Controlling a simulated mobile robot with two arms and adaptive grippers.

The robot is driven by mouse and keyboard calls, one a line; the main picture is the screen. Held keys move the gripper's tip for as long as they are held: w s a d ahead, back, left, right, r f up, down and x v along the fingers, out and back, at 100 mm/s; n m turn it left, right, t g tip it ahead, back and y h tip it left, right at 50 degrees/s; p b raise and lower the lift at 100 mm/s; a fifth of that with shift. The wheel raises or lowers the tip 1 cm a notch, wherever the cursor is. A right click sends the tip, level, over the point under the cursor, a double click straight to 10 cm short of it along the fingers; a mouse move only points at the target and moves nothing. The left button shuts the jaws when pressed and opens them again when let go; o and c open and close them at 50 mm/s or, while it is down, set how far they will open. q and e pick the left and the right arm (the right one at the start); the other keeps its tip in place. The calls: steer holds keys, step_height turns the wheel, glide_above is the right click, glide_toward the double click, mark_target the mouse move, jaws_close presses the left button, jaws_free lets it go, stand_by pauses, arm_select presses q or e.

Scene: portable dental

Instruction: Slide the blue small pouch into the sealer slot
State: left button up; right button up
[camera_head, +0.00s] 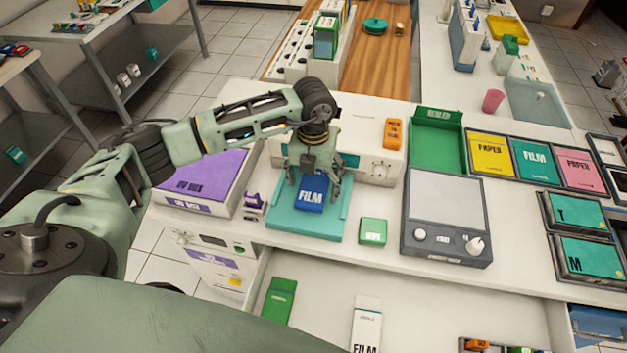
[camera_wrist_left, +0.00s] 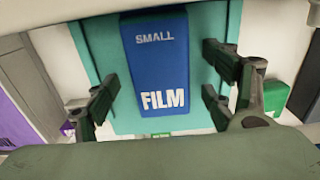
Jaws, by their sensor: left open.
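The blue small pouch (camera_head: 311,193), marked FILM, lies flat on a teal tray (camera_head: 290,226) in front of the white sealer (camera_head: 375,160). In the left wrist view the pouch (camera_wrist_left: 160,75) reads SMALL FILM and its far end meets the white edge at the top. My left gripper (camera_head: 314,192) is over the pouch, pointing down, with its fingers apart. In the left wrist view the open fingers (camera_wrist_left: 160,95) stand on either side of the pouch, with gaps between. The slot itself is hidden behind my gripper. My right gripper is not in view.
A purple-topped UV box (camera_head: 205,180) stands left of the tray. A small green box (camera_head: 373,231) and a grey device with knobs (camera_head: 446,215) stand to the right. A green bin (camera_head: 437,140) and FILM and PAPER boxes are farther right. An open drawer is below the counter.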

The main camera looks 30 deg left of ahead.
arm_select(q)
step_height(320, 180, up, 12)
stand_by(0.6)
